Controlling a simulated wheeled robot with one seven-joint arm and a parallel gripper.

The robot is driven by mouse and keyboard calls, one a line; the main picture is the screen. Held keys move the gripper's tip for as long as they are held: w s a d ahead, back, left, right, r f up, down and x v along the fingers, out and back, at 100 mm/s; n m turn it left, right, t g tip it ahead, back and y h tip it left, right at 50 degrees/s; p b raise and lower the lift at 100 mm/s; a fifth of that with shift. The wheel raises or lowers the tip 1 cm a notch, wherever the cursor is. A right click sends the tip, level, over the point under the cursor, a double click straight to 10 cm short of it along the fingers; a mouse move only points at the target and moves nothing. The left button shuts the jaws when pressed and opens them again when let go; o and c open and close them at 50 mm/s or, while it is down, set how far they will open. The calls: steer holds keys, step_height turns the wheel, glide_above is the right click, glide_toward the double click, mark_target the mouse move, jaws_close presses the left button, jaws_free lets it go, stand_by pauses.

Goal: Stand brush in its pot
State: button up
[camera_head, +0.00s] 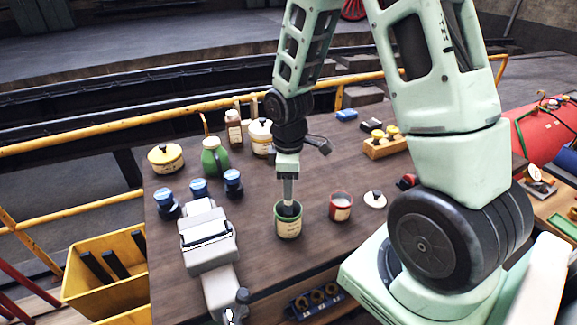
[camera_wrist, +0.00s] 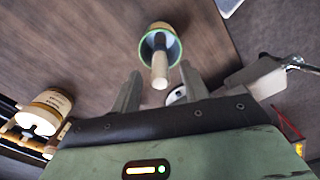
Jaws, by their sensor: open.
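The green pot (camera_head: 288,226) with a cream label stands upright on the dark wooden bench. It also shows in the wrist view (camera_wrist: 146,48). The brush shows in the wrist view as a pale handle (camera_wrist: 159,72) rising from inside the pot's green rim toward the camera. Its lower part is hidden inside the pot. My gripper (camera_head: 288,196) points down directly above the pot. In the wrist view my gripper (camera_wrist: 161,72) has its two fingers spread apart, one on each side of the handle, with visible gaps.
A red tin (camera_head: 341,207) and a white lid (camera_head: 375,199) stand right of the pot. A grey vise (camera_head: 207,240) is close on the left. The bench's front edge is near.

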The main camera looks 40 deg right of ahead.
step_height(320, 180, up, 17)
steer(key=b, duration=0.1)
steer(key=shift+b, duration=0.35)
stand_by(0.8)
steer(key=s+a+f+b, duration=0.1)
steer(key=s+a+f, duration=0.2)
steer(key=a, duration=0.4)
steer(key=s+a+f+b, duration=0.2)
steer(key=s+a, duration=0.1)
steer(key=a, duration=0.4)
steer(key=s+a+f+m+b, duration=0.1)
steer(key=s+a+f+b, duration=0.1)
steer(key=s+a+f, duration=0.3)
steer(key=s+a, duration=0.3)
steer(key=s, duration=0.3)
steer(key=shift+s+a+m+y, duration=0.3)
steer(key=shift+a, duration=0.05)
